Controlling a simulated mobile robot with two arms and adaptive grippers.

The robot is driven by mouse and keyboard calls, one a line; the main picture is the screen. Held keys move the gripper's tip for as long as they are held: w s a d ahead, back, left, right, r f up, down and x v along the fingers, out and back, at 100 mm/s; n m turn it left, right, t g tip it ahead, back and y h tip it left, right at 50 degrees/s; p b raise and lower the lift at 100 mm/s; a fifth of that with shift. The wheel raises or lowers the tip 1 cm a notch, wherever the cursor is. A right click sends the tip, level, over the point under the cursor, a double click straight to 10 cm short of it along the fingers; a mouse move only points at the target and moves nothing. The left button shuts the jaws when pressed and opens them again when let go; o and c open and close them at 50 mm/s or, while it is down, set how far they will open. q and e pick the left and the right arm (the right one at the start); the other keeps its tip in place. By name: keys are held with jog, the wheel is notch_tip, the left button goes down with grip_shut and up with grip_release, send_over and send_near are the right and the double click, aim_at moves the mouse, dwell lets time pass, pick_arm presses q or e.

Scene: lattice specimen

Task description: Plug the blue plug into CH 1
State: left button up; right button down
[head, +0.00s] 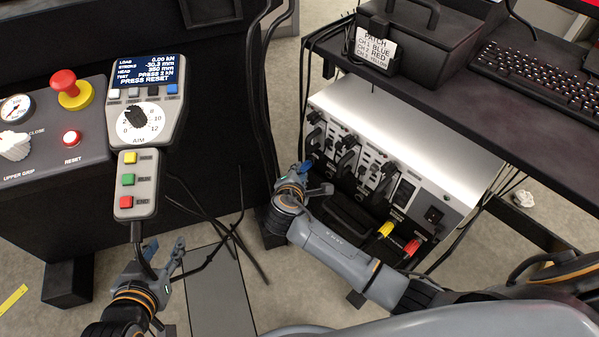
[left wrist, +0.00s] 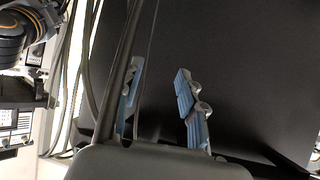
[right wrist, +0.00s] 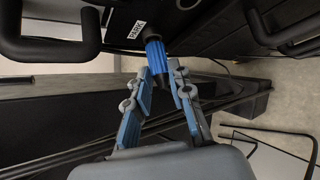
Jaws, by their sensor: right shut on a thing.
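The blue plug (right wrist: 155,55) is between the fingertips of my right gripper (right wrist: 160,75), which is shut on it. In the head view my right gripper (head: 318,178) is at the left end of the silver instrument box (head: 408,122), low by its front panel. The plug's far end is against or close to a dark part with a small white label (right wrist: 137,30). I cannot tell whether it is in a socket. CH 1 cannot be picked out, as the panel's lettering is too small. My left gripper (head: 178,262) is open and empty below the hand pendant; its parted fingers show in the left wrist view (left wrist: 160,85).
A yellow plug (head: 386,229) and a red plug (head: 411,247) are at the panel's lower right. Black handles (head: 346,160) stick out of the panel. A card (head: 375,47) lists CH 1 blue. Loose dark cables hang left of the box. A pendant (head: 140,130) stands at the left.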

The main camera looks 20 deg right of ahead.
pick_arm(q)
jog(key=shift+s+a+f+g, duration=0.3)
jog(key=shift+s+f+g, duration=0.3)
jog(key=shift+s+f, duration=0.05)
pick_arm(e)
jog(key=shift+s+a, duration=0.15)
jog(key=shift+a, duration=0.1)
dwell(0.6)
jog(key=shift+a, duration=0.1)
pick_arm(q)
jog(key=s+a+f+g+y+p, duration=0.1)
jog(key=s+f+g, duration=0.2)
jog(key=s, duration=0.2)
jog(key=shift+a+f+p, duration=0.2)
jog(key=shift+a+p, duration=0.1)
jog(key=shift+a, duration=0.1)
pick_arm(e)
jog(key=shift+s+a, duration=0.5)
jog(key=shift+a, duration=0.4)
jog(key=shift+s+a, duration=0.45)
jog(key=shift+a, duration=0.45)
